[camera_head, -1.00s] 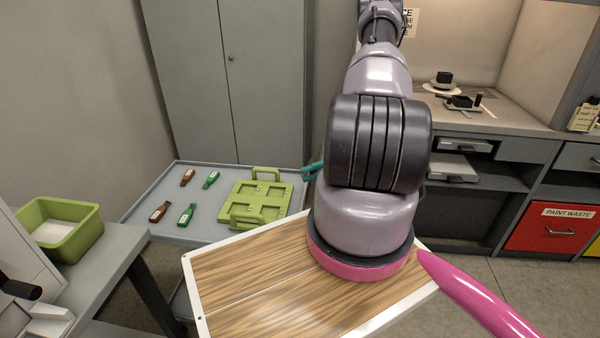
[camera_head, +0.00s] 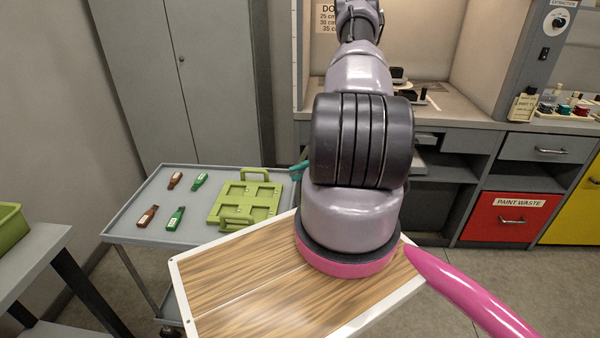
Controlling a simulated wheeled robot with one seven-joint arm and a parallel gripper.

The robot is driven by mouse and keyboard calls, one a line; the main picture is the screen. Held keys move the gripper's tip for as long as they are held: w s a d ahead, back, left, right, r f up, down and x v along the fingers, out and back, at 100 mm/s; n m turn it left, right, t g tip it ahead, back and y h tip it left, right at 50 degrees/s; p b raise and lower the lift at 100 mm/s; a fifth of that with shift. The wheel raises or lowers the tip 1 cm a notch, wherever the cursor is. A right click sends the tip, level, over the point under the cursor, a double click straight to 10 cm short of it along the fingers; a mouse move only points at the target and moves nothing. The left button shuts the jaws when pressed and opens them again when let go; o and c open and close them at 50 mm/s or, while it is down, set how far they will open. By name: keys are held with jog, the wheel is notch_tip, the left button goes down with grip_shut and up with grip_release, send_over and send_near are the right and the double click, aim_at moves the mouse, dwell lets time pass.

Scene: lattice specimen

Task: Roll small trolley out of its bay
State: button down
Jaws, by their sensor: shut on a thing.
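The small trolley (camera_head: 133,207) is a grey tray-topped cart on thin legs, with a dark caster at lower left. It stands before the tall grey cabinet, left of my arm. On its top lie a green carrier (camera_head: 246,203) with two handles, and brown and green bottles lying flat. My gripper (camera_head: 299,170) shows only as a teal piece at the trolley's right edge, shut there; my arm hides the rest, including the exact part it holds.
A grey bench (camera_head: 28,262) with a green bin (camera_head: 10,228) stands close on the left. The grey cabinet (camera_head: 178,90) is behind.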

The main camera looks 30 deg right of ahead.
jog(key=shift+d, duration=0.15)
jog(key=c, duration=0.7)
grip_release()
jog(key=v, duration=1.1)
